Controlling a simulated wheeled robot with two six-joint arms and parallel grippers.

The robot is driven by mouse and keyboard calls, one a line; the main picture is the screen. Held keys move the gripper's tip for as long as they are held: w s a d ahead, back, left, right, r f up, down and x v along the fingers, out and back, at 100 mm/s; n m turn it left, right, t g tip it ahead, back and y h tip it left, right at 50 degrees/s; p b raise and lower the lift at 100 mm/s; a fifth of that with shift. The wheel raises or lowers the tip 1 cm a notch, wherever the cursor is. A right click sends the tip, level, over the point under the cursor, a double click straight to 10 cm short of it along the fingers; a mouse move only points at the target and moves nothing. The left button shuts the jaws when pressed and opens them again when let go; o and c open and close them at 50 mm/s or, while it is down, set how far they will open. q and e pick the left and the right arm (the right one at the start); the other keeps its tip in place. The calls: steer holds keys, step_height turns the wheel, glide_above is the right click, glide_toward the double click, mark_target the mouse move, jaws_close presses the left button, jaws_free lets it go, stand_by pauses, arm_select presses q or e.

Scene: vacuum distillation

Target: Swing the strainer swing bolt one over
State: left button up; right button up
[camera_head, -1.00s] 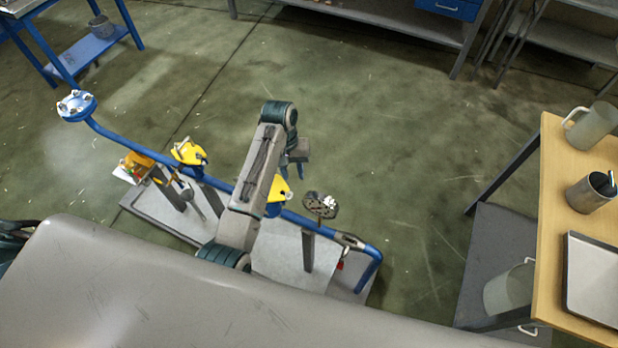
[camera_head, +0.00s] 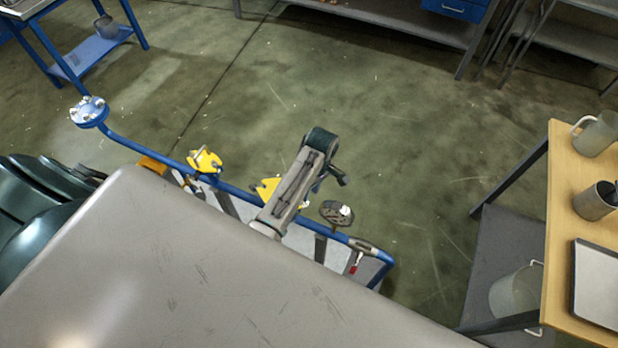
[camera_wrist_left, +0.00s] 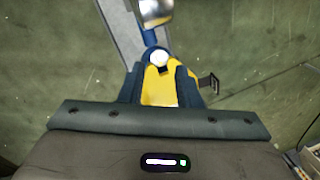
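On the blue pipe (camera_head: 140,147) sit two yellow fittings, one to the left (camera_head: 204,160) and one beside my left arm (camera_head: 266,188). I cannot tell a swing bolt on either in the head view. My left gripper (camera_head: 340,180) is over the pipe, right of the nearer yellow fitting. In the left wrist view its two dark blue fingers (camera_wrist_left: 159,88) stand apart, with a yellow part (camera_wrist_left: 159,90) and a pale round end (camera_wrist_left: 159,57) showing between or beyond them. Contact cannot be told. My right gripper is not in view.
A dark round plate (camera_head: 335,212) stands right of my arm, near a red-tipped lever (camera_head: 355,262). A blue flange (camera_head: 89,111) ends the pipe at left. A wooden-topped table (camera_head: 560,245) with mugs is at right. Open floor (camera_head: 420,130) lies beyond.

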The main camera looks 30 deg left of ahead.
arm_select(q)
steer(key=f, duration=0.3)
steer(key=shift+s+a+f+p, duration=0.2)
steer(key=shift+s+f+p, duration=0.15)
steer(key=shift+f, duration=0.5)
jaws_close()
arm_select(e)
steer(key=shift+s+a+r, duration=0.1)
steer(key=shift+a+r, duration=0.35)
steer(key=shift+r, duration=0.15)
arm_select(q)
steer(key=shift+a, duration=0.1)
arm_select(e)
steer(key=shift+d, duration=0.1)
